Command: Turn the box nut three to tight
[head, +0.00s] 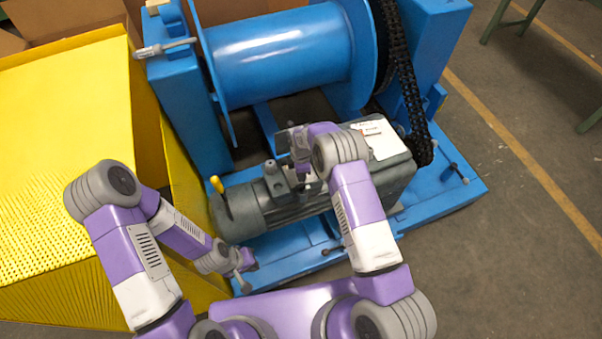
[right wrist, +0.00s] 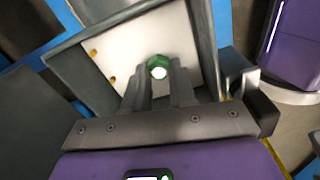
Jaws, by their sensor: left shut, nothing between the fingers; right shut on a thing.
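In the right wrist view, a green nut (right wrist: 158,61) with a bright centre sits against the pale inside of an open, dark-walled box (right wrist: 125,50). Two brass-coloured spots show on the pale face to its left. My right gripper (right wrist: 159,80) has its fingertips at the nut, shut on it. In the head view, my right gripper (head: 299,168) reaches down at the grey motor (head: 275,213), and my wrist hides the nut there. My left gripper (head: 246,275) is shut and empty, low over the blue base left of the motor.
A blue drum (head: 285,62) and a black chain (head: 408,90) stand behind the motor. A yellow-tipped lever (head: 217,185) stands at the motor's left end. Bolts stick up from the blue base (head: 440,195).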

